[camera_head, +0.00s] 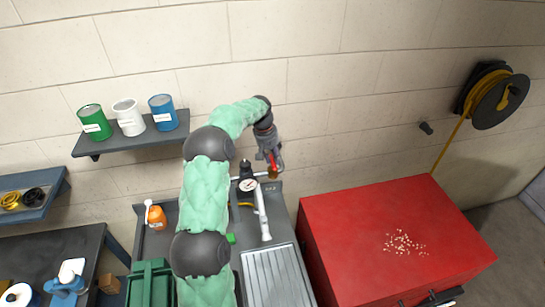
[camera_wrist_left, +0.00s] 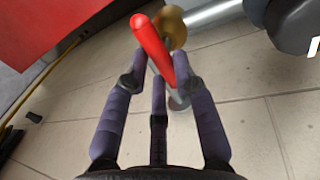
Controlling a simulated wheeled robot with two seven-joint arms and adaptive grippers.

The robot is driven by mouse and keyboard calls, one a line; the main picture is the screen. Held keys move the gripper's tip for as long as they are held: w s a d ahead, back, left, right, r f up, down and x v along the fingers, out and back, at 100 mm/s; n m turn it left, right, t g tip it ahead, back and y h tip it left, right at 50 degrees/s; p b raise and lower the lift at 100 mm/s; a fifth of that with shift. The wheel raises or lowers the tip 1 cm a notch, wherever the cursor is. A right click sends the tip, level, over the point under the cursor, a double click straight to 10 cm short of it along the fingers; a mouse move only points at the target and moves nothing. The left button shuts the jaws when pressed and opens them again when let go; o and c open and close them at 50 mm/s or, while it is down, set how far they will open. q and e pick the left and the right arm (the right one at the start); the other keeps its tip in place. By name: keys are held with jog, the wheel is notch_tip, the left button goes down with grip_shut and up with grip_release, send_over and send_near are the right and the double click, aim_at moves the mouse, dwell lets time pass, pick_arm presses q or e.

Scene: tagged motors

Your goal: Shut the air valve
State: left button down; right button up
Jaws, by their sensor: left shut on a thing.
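The air valve has a brass body (camera_wrist_left: 174,30) and a long red lever (camera_wrist_left: 155,48). My right gripper is not in view.
A pressure gauge (camera_head: 247,185) and a white pipe piece (camera_head: 262,212) are just below the gripper. A red cabinet (camera_head: 370,235) stands at right. A shelf (camera_head: 135,141) with paint cans and an orange bottle (camera_head: 155,216) are left of my arm.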

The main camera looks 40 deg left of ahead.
pick_arm(q)
jog(key=c, duration=1)
grip_release()
notch_tip(320, 180, up, 12)
jog(key=s+a, duration=0.1)
jog(key=shift+s+a+f, duration=0.15)
jog(key=shift+s+a, duration=0.1)
jog(key=shift+s, duration=0.15)
